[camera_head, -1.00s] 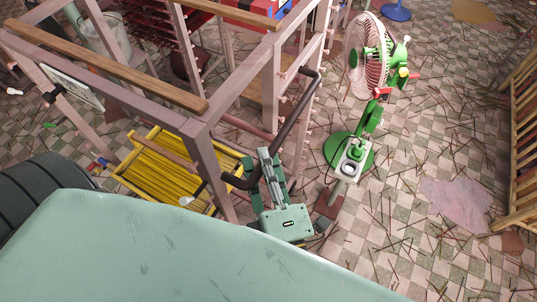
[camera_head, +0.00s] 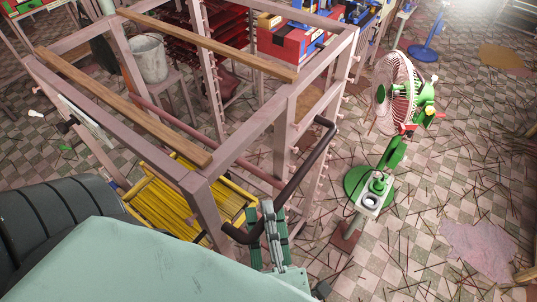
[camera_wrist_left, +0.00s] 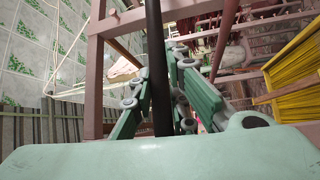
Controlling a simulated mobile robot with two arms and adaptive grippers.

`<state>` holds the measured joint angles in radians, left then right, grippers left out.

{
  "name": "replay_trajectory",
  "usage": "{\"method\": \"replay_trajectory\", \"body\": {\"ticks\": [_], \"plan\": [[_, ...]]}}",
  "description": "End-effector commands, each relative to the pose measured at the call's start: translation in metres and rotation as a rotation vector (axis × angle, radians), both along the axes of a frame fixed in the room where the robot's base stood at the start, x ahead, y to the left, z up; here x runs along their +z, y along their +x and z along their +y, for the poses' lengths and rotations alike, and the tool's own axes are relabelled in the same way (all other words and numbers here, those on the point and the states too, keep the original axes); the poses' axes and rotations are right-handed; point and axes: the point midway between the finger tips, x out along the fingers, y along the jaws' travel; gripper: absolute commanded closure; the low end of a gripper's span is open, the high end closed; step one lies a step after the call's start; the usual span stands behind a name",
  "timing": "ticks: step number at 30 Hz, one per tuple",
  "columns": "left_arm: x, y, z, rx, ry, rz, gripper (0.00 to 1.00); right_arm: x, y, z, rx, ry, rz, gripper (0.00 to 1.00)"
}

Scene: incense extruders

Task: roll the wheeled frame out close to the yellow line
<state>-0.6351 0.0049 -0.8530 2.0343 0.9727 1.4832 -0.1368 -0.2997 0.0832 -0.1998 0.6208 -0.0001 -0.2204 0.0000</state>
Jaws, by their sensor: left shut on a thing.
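The wheeled frame (camera_head: 203,205) is a tall pinkish-brown open rack with wooden rails along its top, at the left and middle of the head view. A dark bent push handle (camera_head: 307,163) is fixed to its near right side. My left gripper (camera_head: 268,222) is shut on the lower part of this handle. In the left wrist view the handle (camera_wrist_left: 158,75) runs between the green fingers (camera_wrist_left: 158,98). The frame's wheels are hidden or out of view. I see no yellow line on the floor. My right gripper is not in view.
A yellow slatted rack (camera_head: 165,200) lies low behind the frame's near corner. A bucket (camera_head: 148,58) sits behind. Thin sticks litter the tiled floor at right.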

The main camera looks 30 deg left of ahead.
Motion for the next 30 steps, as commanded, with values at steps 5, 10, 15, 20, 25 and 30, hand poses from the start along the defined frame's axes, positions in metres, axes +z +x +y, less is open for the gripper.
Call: {"method": "replay_trajectory", "body": {"ticks": [5, 10, 15, 20, 25, 30], "plan": [[0.0, 0.0, 0.001, 0.003, -0.001, -0.001, 0.71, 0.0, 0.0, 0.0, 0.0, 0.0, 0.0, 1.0], [0.0, 0.0, 0.0, 0.001, -0.001, -0.001, 0.66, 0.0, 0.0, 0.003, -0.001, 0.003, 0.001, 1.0], [0.0, 0.0, 0.0, 0.001, -0.001, -0.001, 0.66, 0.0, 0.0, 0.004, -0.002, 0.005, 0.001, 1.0], [-0.002, -0.007, -0.007, 0.0, -0.001, 0.003, 0.66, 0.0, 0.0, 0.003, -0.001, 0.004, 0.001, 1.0], [-0.006, -0.026, -0.024, -0.001, -0.001, 0.004, 0.66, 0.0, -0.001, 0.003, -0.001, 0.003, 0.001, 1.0], [-0.01, -0.045, -0.043, -0.002, -0.001, 0.006, 0.66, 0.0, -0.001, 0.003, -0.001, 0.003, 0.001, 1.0]]}}
